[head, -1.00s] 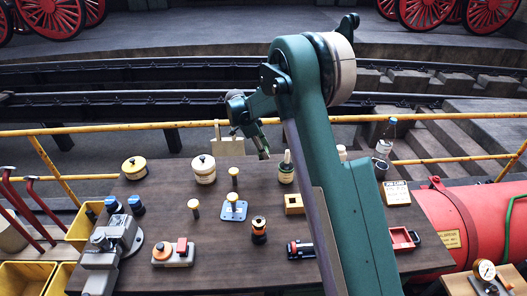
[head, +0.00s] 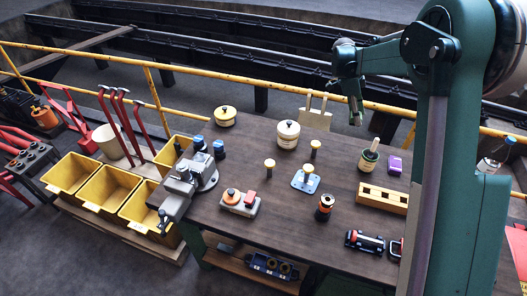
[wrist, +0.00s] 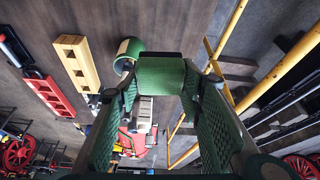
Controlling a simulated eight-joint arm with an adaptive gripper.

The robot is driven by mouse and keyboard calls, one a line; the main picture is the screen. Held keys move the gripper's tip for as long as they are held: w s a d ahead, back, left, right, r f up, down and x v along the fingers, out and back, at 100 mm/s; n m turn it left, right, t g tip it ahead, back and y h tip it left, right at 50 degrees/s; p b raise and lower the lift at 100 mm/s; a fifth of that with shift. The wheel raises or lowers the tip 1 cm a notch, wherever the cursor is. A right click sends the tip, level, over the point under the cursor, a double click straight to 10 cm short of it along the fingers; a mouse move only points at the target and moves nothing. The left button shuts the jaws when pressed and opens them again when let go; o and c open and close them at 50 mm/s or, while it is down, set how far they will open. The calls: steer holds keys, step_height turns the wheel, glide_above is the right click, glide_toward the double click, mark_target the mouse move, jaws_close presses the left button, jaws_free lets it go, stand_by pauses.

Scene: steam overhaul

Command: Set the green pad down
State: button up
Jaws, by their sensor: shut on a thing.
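My gripper (head: 354,112) hangs above the far edge of the brown workbench (head: 250,150), right of the middle in the head view. In the wrist view its two textured fingers close on the green pad (wrist: 160,74), a small green block with a dark top edge. The pad is held at the fingertips. In the head view it is too small to make out clearly.
A purple block (head: 394,165) and a wooden block with holes (head: 382,198) lie near the jar. A yellow railing (head: 250,90) runs behind the bench.

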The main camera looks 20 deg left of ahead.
step_height(320, 180, up, 2)
steer(key=s+a+n+t+y+b, duration=0.15)
steer(key=s+a+n, duration=0.35)
steer(key=a, duration=1.4)
steer(key=s+a+n+t+b, duration=0.1)
steer(key=s+a+n+b, duration=0.4)
steer(key=a, duration=1.4)
step_height(320, 180, down, 11)
steer(key=s+m+p, duration=0.1)
steer(key=m, duration=0.1)
steer(key=shift+s+p, duration=0.4)
steer(key=shift+f, duration=0.1)
steer(key=shift+f, duration=3.05)
steer(key=shift+f, duration=0.1)
steer(key=shift+f, duration=1.8)
